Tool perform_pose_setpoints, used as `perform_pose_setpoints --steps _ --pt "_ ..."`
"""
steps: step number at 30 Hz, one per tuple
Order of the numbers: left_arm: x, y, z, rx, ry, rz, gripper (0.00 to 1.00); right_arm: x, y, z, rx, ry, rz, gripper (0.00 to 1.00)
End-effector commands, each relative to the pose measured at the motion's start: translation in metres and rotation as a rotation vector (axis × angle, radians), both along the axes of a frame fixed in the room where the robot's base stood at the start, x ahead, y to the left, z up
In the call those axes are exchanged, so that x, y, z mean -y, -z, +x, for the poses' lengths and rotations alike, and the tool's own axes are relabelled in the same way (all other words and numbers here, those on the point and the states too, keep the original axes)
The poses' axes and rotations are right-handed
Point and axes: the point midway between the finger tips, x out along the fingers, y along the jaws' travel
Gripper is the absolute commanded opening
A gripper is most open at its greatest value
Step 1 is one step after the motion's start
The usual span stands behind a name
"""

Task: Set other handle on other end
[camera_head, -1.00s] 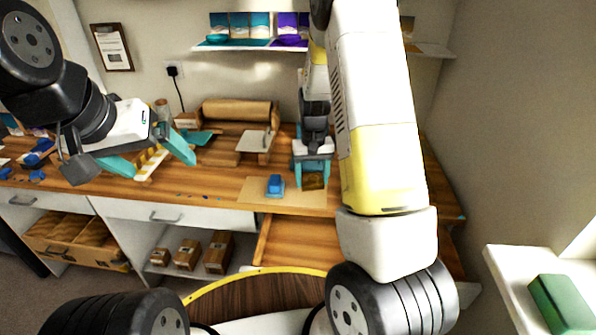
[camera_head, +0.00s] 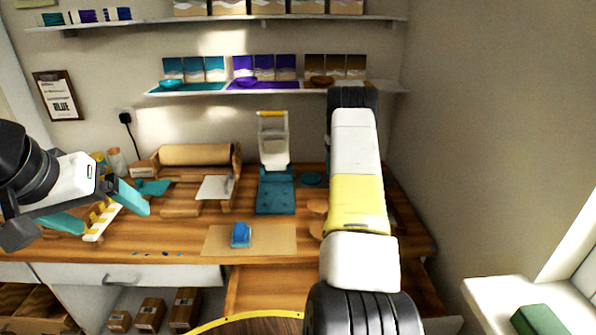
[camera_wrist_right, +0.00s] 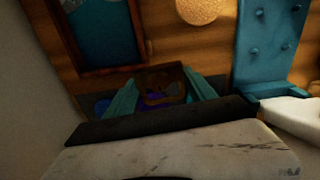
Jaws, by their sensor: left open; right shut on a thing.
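My right gripper (camera_wrist_right: 160,80) shows in the right wrist view with its teal fingers closed around a small dark brown piece (camera_wrist_right: 158,84). A blue-purple patch shows within or behind the piece, too dark to make out. A wooden-framed tray (camera_wrist_right: 137,28) with a blue inside lies near it at the upper left, apart from the fingers. A small light fitting, perhaps a handle, shows at its right edge. In the head view my right arm hides the right gripper and the tray. My left gripper (camera_head: 108,212) is open and empty, over the left of the bench.
A blue block (camera_head: 241,234) rests on a tan mat (camera_head: 280,240). A teal press (camera_head: 276,198) with a raised white lever stands behind it, and also shows in the wrist view (camera_wrist_right: 268,45). A paper roll (camera_head: 195,154) stands at the back. Shelves line the wall.

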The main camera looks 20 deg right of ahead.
Motion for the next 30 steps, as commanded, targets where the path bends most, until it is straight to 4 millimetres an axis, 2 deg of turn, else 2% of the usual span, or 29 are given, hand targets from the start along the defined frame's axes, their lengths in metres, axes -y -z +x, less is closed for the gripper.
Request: perform_pose_setpoints --steps 1,6,12,20,30 --pt "0.000 0.000 0.000 0.000 0.000 0.000 0.89 0.020 -0.001 -0.002 0.003 0.017 -0.001 0.15" --pt "0.000 0.000 0.000 0.000 0.000 0.000 0.89 0.066 -0.006 -0.012 0.005 0.049 0.004 0.15" --pt "0.000 0.000 0.000 0.000 0.000 0.000 0.89 0.096 -0.010 -0.024 0.008 0.070 0.007 0.15" --pt "0.000 0.000 0.000 0.000 0.000 0.000 0.89 0.103 -0.004 -0.027 0.006 0.076 0.009 0.15" --pt "0.000 0.000 0.000 0.000 0.000 0.000 0.89 0.102 0.029 -0.027 0.006 0.075 0.009 0.15"
